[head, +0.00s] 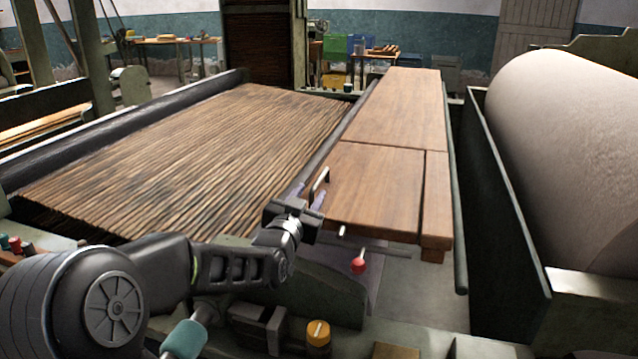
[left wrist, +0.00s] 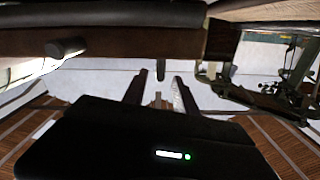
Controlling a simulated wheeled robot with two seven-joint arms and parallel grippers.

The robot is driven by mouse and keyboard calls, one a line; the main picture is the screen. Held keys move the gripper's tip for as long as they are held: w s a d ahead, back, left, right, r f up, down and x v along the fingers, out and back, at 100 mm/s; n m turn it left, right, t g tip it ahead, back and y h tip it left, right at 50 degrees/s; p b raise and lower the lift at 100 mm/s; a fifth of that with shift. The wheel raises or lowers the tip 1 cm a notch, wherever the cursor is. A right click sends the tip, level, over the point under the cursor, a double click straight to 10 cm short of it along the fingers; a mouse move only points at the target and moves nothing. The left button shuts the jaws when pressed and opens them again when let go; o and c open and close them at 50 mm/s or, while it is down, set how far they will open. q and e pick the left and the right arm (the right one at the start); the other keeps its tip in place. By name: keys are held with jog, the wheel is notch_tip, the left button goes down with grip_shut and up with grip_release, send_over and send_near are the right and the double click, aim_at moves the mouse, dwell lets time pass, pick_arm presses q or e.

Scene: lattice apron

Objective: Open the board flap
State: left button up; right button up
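The board flap (head: 370,190) is a brown wooden panel in the head view. It lies flat, about level with the longer board behind it. A pale bar handle (head: 321,180) stands at its left edge. My left gripper (head: 316,198) is at the flap's near left corner, close to the handle. In the left wrist view its two fingers (left wrist: 159,92) are spread apart, with nothing clearly held between them. I cannot tell whether they touch the flap or handle. My right gripper is not in view.
A slatted wooden bed (head: 190,150) lies left of the flap. A large pale roll (head: 570,160) in a dark trough stands to the right. A red knob (head: 358,265) and a yellow knob (head: 318,333) sit in front. A narrow board (head: 437,195) adjoins the flap's right side.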

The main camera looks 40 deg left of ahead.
aim_at(319, 178)
pick_arm(q)
jog(key=shift+w, duration=0.1)
jog(key=p+x, duration=0.1)
jog(key=x, duration=0.6)
jog(key=shift+w+a, duration=0.15)
jog(key=shift+w, duration=0.1)
grip_shut()
dwell(1.2)
